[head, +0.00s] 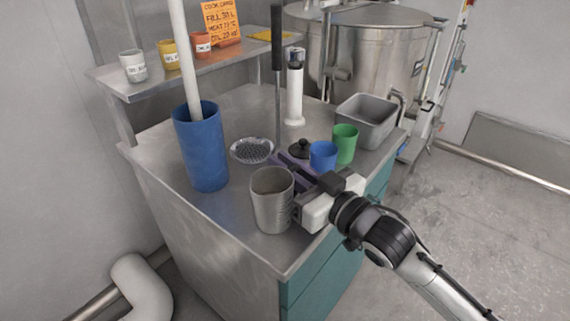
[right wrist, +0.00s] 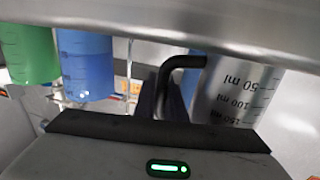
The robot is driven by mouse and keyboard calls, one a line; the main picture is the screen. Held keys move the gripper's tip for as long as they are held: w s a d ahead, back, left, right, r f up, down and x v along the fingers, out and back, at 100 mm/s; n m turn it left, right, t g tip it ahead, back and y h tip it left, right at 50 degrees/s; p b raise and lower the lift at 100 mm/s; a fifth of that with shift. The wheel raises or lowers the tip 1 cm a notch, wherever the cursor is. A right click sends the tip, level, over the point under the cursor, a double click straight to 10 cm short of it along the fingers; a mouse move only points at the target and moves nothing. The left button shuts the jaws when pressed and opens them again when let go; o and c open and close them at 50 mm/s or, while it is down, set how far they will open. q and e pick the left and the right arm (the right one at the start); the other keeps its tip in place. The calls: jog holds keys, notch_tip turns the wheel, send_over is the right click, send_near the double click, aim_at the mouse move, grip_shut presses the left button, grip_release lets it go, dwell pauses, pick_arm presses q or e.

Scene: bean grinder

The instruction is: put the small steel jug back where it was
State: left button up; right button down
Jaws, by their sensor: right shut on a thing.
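The small steel jug (head: 272,203) is a grey metal cup near the front of the steel counter, upright in the head view. My right gripper (head: 291,169) reaches in from the right and is shut on the jug, its fingers just behind and right of it. In the right wrist view, which looks upside down, the jug (right wrist: 238,88) shows ml marks, and its dark bent handle (right wrist: 181,64) is at the fingers (right wrist: 165,100). The jug's base is at or very near the counter; I cannot tell whether it touches. My left gripper is not in view.
Blue (head: 323,156) and green (head: 345,144) cups stand close to my right gripper. A tall blue cylinder (head: 201,150), a round strainer (head: 252,150), a black lid (head: 300,149) and a steel bin (head: 366,121) share the counter. A shelf (head: 150,84) with small pots is behind.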

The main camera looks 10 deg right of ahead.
jog(key=c, duration=1.8)
grip_release()
jog(key=shift+f, duration=0.1)
jog(key=shift+r, duration=0.2)
jog(key=v, duration=1.2)
